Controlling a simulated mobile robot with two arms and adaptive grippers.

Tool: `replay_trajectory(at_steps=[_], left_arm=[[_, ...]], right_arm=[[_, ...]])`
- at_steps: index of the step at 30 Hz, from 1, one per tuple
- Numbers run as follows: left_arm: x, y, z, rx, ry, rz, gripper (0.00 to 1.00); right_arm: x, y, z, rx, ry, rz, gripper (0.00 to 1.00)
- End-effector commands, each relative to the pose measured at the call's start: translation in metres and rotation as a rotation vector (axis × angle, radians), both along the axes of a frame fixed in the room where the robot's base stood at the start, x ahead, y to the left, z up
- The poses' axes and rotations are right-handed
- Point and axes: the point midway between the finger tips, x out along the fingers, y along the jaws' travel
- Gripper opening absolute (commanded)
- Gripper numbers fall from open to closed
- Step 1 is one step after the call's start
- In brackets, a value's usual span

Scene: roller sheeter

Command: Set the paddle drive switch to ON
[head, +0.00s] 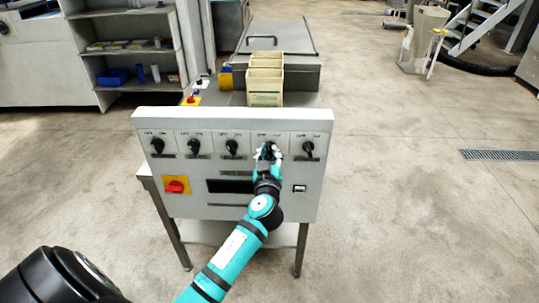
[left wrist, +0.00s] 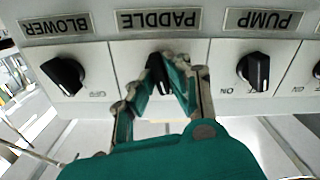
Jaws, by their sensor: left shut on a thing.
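The paddle drive switch (left wrist: 155,72) is a black rotary knob under the PADDLE label (left wrist: 158,20), which appears upside down in the left wrist view. My left gripper (left wrist: 158,88) has its fingers on either side of this knob and is shut on it. In the head view my left gripper (head: 268,153) reaches the fourth knob from the left on the white control panel (head: 245,127). The fingers cover much of the knob and the marks around it, so I cannot tell its exact setting. My right gripper is not in view.
The blower knob (left wrist: 64,75) and the pump knob (left wrist: 253,71) flank the paddle knob closely. A red switch on a yellow plate (head: 176,185) sits lower left on the panel. Cream bins (head: 265,98) stand behind it.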

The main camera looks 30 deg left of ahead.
Motion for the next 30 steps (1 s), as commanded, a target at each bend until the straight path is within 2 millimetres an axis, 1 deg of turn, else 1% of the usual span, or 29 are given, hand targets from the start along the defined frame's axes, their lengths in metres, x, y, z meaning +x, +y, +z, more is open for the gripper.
replay_trajectory(at_steps=[1, 6, 18, 24, 30], left_arm=[[0.000, 0.000, -0.002, 0.026, 0.015, 0.000, 0.00], [0.000, 0.000, -0.002, 0.146, 0.090, 0.002, 0.00], [0.000, 0.000, 0.000, 0.419, 0.257, 0.001, 0.00], [0.001, -0.001, 0.000, 0.509, 0.312, 0.001, 0.00], [0.001, -0.001, 0.000, 0.558, 0.342, 0.001, 0.00]], right_arm=[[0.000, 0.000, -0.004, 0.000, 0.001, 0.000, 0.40], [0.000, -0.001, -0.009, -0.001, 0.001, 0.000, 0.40], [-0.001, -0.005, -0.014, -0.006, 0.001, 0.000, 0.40], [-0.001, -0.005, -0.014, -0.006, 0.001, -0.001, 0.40], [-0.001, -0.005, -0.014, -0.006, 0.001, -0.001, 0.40]])
